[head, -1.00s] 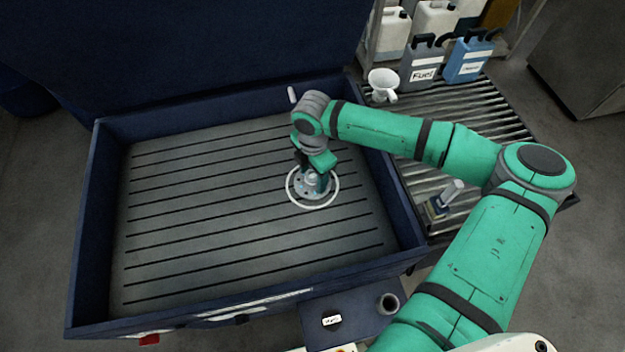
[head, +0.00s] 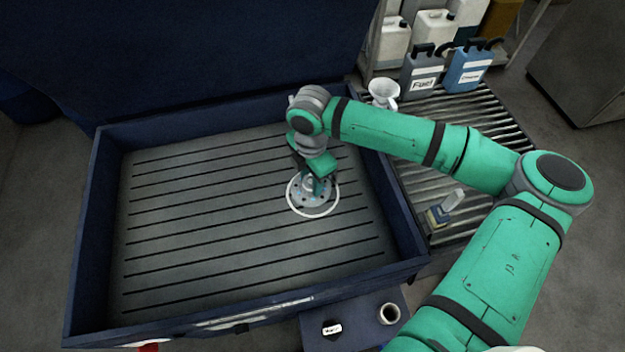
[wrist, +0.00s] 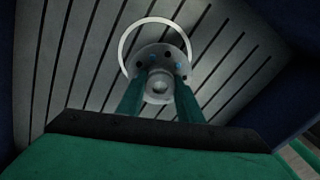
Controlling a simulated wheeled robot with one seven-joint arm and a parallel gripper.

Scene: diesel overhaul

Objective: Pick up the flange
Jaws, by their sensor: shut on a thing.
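The flange (head: 303,193) is a grey metal disc with bolt holes and a raised hub, inside the blue tub on its slatted floor. In the wrist view the flange (wrist: 176,58) shows its holes, with its hub between my two green fingers. My gripper (head: 315,185) points down at it and is shut on the hub; in the wrist view the gripper (wrist: 160,92) has a finger on each side. A white ring (head: 333,205) on the floor surrounds the flange, which sits off its centre to the upper left. I cannot tell whether the flange clears the floor.
The blue tub (head: 90,250) has raised walls around the slatted floor, whose left part is empty. Right of it is a ribbed roller table (head: 480,130) with a white funnel (head: 384,92), a fuel can (head: 422,72) and a blue can (head: 470,68). A cup (head: 389,313) stands in front.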

